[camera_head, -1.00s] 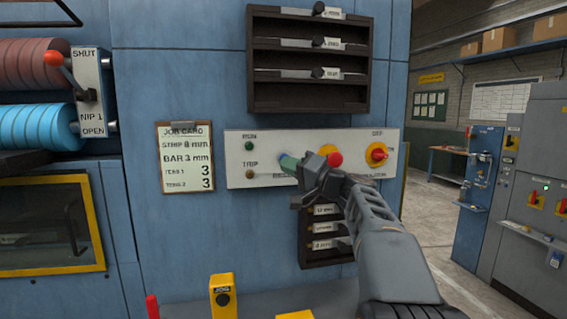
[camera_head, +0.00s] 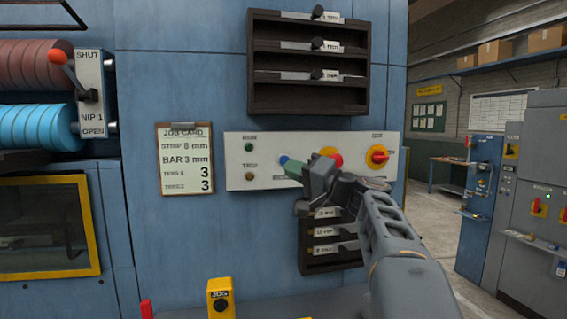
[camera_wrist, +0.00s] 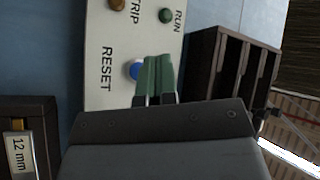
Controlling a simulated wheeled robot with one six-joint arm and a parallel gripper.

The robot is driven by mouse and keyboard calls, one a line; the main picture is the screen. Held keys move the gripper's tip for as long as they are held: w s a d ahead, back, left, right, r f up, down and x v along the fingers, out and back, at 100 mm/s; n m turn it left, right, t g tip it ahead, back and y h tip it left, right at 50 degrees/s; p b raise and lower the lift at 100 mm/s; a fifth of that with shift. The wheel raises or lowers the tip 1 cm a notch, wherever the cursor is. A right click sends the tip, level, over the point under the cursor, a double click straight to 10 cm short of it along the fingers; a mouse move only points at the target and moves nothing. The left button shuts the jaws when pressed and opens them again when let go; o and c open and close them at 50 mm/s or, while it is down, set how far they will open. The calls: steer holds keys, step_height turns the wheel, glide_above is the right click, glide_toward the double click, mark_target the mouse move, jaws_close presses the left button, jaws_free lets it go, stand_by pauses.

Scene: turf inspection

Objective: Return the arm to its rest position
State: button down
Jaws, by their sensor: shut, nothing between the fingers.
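My gripper (camera_head: 291,166) has green fingertips that are closed together with nothing between them. In the head view it is in front of the white control panel (camera_head: 235,165), over the area of the blue RESET button (camera_head: 283,160). In the wrist view the green fingers (camera_wrist: 156,78) partly cover the blue button (camera_wrist: 134,70); whether they touch it I cannot tell. My arm reaches up from the lower right and is extended toward the panel.
A red button (camera_head: 333,156) and a red-and-yellow switch (camera_head: 377,156) are right of the gripper. A dark rack (camera_head: 308,105) is above, and a smaller rack (camera_head: 325,265) is below, close to my wrist. A yellow JOG box (camera_head: 220,298) stands low in front.

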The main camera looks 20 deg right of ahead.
stand_by(0.4)
step_height(320, 180, down, 22)
steer(key=s+a+m+g+h, duration=0.2)
steer(key=s+m+g+h, duration=0.1)
steer(key=g+h, duration=0.35)
steer(key=s+a+f+n+g+h, duration=0.2)
steer(key=s+a+f+n+g, duration=0.1)
steer(key=s+f, duration=0.5)
steer(key=s+a+f+n+g+h, duration=0.2)
steer(key=s+a+f+n, duration=0.3)
steer(key=s+f, duration=0.3)
steer(key=shift+s+a+f+g+h, duration=0.2)
steer(key=shift+s+g+h, duration=0.25)
steer(key=shift+g, duration=0.4)
